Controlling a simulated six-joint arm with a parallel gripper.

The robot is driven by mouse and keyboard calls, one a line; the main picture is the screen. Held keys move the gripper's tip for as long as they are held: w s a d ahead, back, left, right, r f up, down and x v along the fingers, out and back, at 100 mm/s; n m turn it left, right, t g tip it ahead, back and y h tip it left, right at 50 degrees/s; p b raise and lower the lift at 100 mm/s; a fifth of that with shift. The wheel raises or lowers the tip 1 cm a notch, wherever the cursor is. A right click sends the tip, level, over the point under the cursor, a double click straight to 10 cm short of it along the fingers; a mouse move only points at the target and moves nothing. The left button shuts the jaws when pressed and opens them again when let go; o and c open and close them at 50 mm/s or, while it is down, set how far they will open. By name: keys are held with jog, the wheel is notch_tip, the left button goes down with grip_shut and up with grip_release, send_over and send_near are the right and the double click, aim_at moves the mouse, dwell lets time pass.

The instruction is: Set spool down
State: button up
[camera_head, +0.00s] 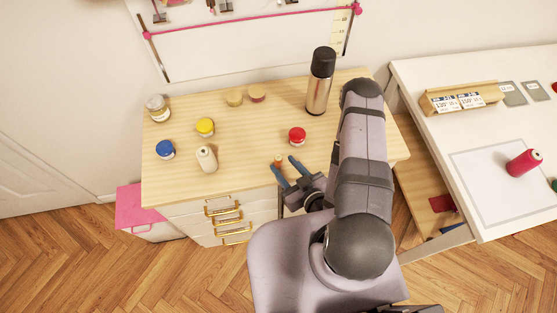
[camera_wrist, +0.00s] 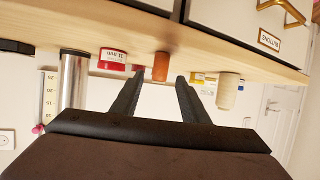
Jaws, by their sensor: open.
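A small orange-brown spool (camera_head: 278,160) stands upright on the wooden tabletop (camera_head: 240,170) near its front edge. My gripper (camera_head: 282,163) is open, its two fingers pointing at the tabletop's front edge around the spool's place. In the wrist view, which is upside down, the orange spool (camera_wrist: 161,66) shows between the fingertips (camera_wrist: 160,74), with a visible gap on both sides. Its base meets the tabletop. A cream spool (camera_head: 207,158) stands farther left and also shows in the wrist view (camera_wrist: 229,92). A crimson spool (camera_head: 524,163) lies on the white table (camera_head: 420,85) at right.
A red-lidded jar (camera_head: 297,136) stands just behind the gripper. A tall steel flask (camera_head: 319,85) stands at the back right. Blue (camera_head: 165,149) and yellow (camera_head: 205,127) lidded jars stand at left. Drawers with brass handles (camera_head: 228,225) are under the tabletop. The tabletop's middle is clear.

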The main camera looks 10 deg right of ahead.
aim_at(278, 157)
jog(key=shift+b+x, duration=0.65)
jog(key=shift+x, duration=1.85)
grip_shut()
jog(key=shift+r, duration=0.6)
notch_tip(278, 157, up, 9)
jog(key=p, duration=0.4)
jog(key=shift+p, duration=0.3)
